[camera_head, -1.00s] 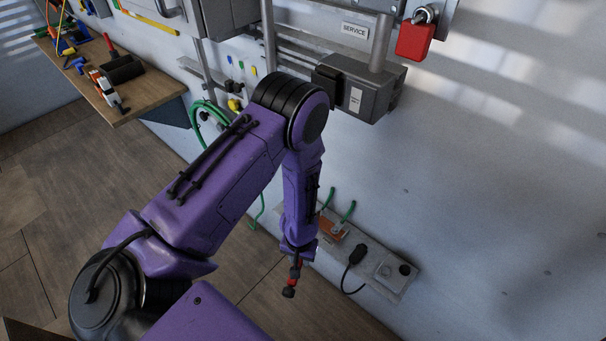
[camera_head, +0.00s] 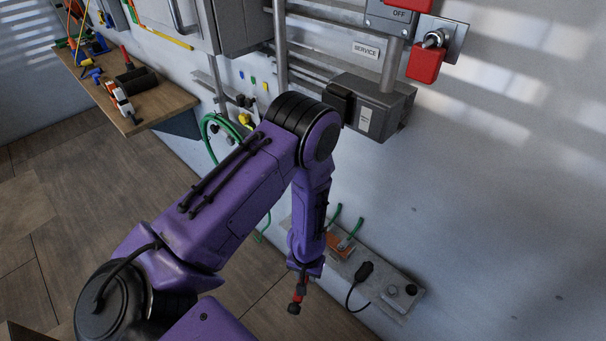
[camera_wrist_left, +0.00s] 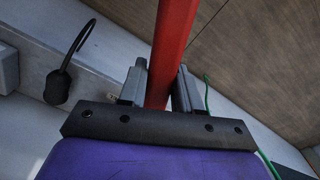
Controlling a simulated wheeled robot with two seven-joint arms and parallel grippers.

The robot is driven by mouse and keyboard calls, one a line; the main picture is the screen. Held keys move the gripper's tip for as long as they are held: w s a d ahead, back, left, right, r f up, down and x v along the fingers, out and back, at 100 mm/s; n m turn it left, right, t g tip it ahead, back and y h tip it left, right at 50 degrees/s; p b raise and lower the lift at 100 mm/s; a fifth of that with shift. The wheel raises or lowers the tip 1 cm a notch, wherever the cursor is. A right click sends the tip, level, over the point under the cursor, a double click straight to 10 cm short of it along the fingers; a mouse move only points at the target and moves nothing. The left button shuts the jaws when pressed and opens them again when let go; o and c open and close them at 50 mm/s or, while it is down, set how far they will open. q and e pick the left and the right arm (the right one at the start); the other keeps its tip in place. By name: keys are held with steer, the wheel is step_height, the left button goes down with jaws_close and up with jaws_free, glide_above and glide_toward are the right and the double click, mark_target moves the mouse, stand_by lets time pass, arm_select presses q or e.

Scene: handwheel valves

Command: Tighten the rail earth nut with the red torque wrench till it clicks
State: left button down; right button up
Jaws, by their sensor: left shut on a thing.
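My left gripper (camera_head: 303,268) is low by the wall, just left of the grey rail. It is shut on the red torque wrench (camera_head: 298,293), whose dark end sticks out below it. In the left wrist view the wrench's red shaft (camera_wrist_left: 174,40) runs up between the two fingers of the gripper (camera_wrist_left: 160,80). A copper-coloured bar (camera_head: 340,246) with green earth wires (camera_head: 353,230) sits on the rail, to the right of the gripper and partly hidden by my arm. I cannot make out the earth nut, or whether the wrench touches anything. My right gripper is not in view.
A black plug with a cable (camera_head: 364,270) and a round black knob (camera_head: 411,290) are at the rail's right part. A grey box (camera_head: 375,105) and a red padlock (camera_head: 426,62) are higher on the wall. A wooden bench (camera_head: 160,104) with tools stands at upper left.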

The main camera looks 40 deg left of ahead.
arm_select(q)
steer(key=c, duration=1.3)
jaws_free()
steer(key=shift+w+d, duration=0.1)
steer(key=shift+w, duration=0.05)
jaws_close()
steer(key=shift+r+t, duration=0.2)
steer(key=shift+t, duration=0.1)
steer(key=shift+r+p, duration=0.6)
steer(key=shift+p, duration=0.2)
